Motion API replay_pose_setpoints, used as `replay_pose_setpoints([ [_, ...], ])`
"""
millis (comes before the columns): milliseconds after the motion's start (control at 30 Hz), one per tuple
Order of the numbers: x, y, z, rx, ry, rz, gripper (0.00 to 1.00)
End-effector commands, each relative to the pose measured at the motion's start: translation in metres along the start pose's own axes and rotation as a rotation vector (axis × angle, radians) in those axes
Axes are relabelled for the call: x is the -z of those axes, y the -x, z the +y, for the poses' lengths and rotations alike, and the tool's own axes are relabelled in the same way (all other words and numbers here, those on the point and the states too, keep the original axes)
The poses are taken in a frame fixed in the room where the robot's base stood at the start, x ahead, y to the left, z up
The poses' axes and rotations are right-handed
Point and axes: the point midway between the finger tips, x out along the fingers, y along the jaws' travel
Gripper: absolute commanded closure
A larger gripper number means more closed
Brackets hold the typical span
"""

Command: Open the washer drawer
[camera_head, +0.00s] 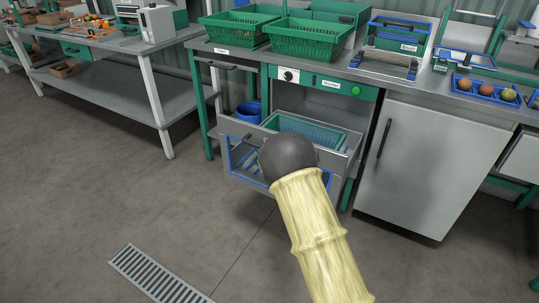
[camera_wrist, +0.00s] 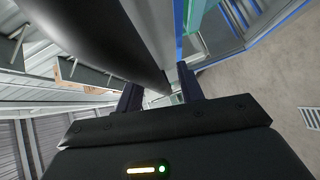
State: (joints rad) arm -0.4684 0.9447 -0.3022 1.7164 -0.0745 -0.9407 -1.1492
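The washer (camera_head: 325,84) is built in under the counter, with a green front panel, a dial and a green button. Its grey drawer (camera_head: 338,158) stands out from the body, with a green tray (camera_head: 318,133) inside. My yellow-sleeved arm and its black rounded joint cover part of the drawer front. My gripper is hidden in the head view. In the wrist view my gripper's (camera_wrist: 160,90) two dark fingers stand apart. A thick dark bar, likely the drawer handle, runs down close to the camera and ends near the fingertips; contact cannot be told.
A grey cabinet door (camera_head: 424,165) stands right of the washer. A blue bucket (camera_head: 249,111) sits behind the drawer. The floor in front is clear, with a drain grate (camera_head: 157,274).

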Motion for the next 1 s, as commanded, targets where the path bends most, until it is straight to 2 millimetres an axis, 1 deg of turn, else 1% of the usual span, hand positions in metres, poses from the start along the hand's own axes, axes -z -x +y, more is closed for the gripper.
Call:
replay_pose_setpoints([
  [167, 0.000, 0.011, 0.001, 0.001, 0.000, 0.000, 0.62],
  [267, 0.001, 0.022, 0.001, 0.001, 0.000, 0.000, 0.62],
  [667, 0.000, 0.087, 0.001, 0.003, 0.000, -0.001, 0.62],
  [1000, 0.000, 0.145, 0.000, 0.003, 0.000, -0.002, 0.62],
])
